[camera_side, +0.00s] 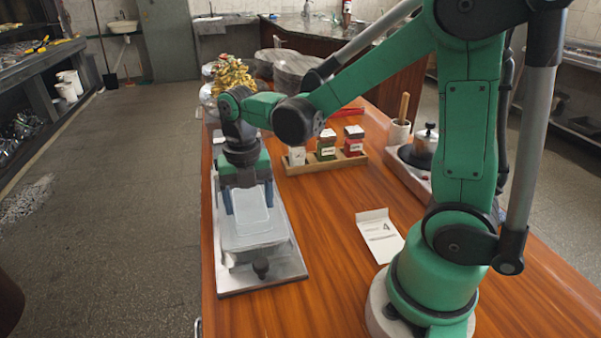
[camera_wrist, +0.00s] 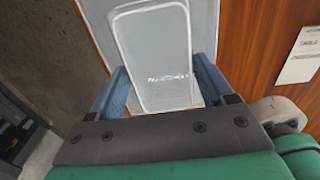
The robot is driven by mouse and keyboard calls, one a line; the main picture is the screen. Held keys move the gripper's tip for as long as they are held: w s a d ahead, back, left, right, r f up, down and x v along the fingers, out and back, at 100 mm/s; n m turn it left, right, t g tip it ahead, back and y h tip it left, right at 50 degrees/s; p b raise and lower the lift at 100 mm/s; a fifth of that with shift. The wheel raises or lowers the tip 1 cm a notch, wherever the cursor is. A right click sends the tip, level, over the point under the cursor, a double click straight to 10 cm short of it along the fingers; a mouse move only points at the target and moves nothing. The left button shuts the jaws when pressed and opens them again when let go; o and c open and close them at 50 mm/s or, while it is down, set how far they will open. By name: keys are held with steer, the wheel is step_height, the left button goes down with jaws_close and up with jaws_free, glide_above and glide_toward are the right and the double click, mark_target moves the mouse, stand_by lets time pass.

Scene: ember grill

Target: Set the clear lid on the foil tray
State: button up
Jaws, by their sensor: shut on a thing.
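The clear lid (camera_side: 250,212) is a see-through rectangle with rounded corners, and it shows between my gripper's blue fingers. My gripper (camera_side: 248,203) is shut on the lid by its two sides. In the wrist view the lid (camera_wrist: 155,50) lies between the fingertips (camera_wrist: 160,84), with faint lettering on it. The silvery foil tray (camera_side: 257,257) shows under and in front of the lid in the side view. Whether the lid touches the tray's rim I cannot tell. The tray's far part is hidden by the lid and my gripper.
The tray is on a pale board (camera_side: 285,272) at the table's left edge. A wooden rack (camera_side: 325,163) with several spice jars is behind to the right. A white card (camera_side: 380,236) lies right of the board. Bare wood (camera_side: 325,220) is between them.

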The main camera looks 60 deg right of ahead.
stand_by(0.3)
steer(key=o, duration=1.1)
steer(key=shift+r, duration=0.15)
steer(key=shift+r, duration=2.7)
